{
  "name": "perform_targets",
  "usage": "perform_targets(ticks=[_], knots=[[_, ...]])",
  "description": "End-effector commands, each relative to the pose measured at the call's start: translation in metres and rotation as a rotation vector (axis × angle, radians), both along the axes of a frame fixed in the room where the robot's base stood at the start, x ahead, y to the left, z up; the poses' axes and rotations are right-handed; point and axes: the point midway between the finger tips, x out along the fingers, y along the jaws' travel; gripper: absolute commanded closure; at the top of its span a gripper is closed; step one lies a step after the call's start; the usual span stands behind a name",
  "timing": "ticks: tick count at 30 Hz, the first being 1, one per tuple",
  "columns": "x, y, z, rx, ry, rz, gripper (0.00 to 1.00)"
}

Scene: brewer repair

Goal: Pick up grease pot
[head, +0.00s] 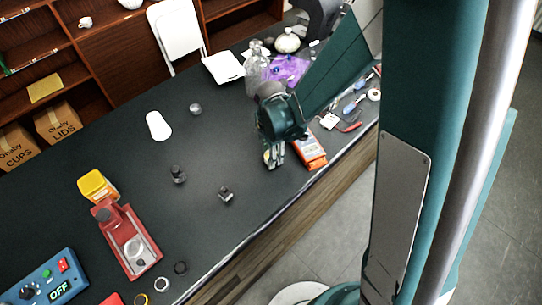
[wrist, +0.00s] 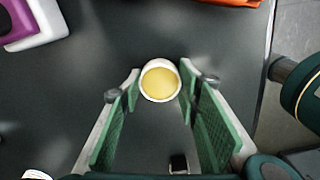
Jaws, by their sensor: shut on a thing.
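The grease pot (wrist: 160,84) is a small round white pot with yellow grease inside, seen from above in the wrist view. My gripper (wrist: 161,88) is shut on it, with the pot between its fingertips. In the head view, my gripper (head: 272,160) points down over the dark bench near its front edge. A bit of the pot's yellow shows between the fingers there, the rest hidden by them. I cannot tell whether the pot touches the bench.
An orange box (head: 311,150) lies just right of my gripper, near the edge of the dark bench (head: 190,245). Small dark parts (head: 225,196) stand to the left. A purple item (head: 288,70) and a glass bottle (head: 256,62) stand behind. A red device (head: 127,243) is further left.

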Motion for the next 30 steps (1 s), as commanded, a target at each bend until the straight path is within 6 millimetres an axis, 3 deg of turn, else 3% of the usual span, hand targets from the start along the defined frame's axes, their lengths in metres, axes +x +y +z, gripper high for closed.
perform_targets(ticks=[8, 30], knots=[[0.000, 0.000, 0.014, 0.000, 0.000, 0.000, 0.81], [0.000, 0.000, 0.091, 0.000, 0.000, 0.000, 0.81]])
